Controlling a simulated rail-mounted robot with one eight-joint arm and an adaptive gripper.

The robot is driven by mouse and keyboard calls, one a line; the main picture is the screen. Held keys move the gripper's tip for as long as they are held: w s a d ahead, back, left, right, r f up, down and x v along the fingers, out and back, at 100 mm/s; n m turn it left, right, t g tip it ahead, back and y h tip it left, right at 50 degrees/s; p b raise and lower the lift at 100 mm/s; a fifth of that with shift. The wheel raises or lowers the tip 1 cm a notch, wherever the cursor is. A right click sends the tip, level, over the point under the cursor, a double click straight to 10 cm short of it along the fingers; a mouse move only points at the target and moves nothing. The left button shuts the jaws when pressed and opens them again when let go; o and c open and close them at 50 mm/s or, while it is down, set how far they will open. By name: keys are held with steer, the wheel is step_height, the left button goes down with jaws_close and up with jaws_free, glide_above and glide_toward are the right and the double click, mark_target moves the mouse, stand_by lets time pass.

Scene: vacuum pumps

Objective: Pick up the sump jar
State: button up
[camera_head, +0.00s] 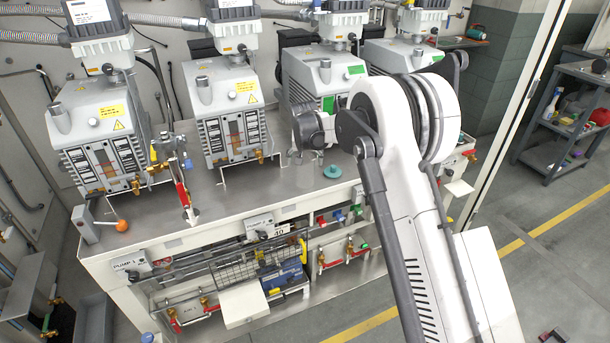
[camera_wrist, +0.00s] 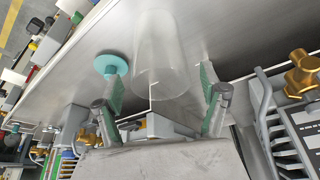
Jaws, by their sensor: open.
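The sump jar is a clear, colourless cylinder (camera_wrist: 158,50) on the steel bench top, in the upper middle of the wrist view. In the head view it is a faint, see-through shape (camera_head: 306,174) below my wrist. My gripper (camera_wrist: 163,88) is open, with one teal-padded finger to each side of the jar's near end in the wrist view. I see no finger touching the glass. In the head view the fingers cannot be made out clearly. A teal disc with a knob (camera_head: 332,171) lies just right of the jar; it also shows left of the jar in the wrist view (camera_wrist: 107,65).
Several vacuum pumps (camera_head: 228,110) stand along the back of the bench (camera_head: 245,200). A red-handled valve (camera_head: 183,190) rises to the left.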

steer(key=shift+x, duration=0.85)
steer(key=c, duration=1.6)
steer(key=shift+r, duration=0.2)
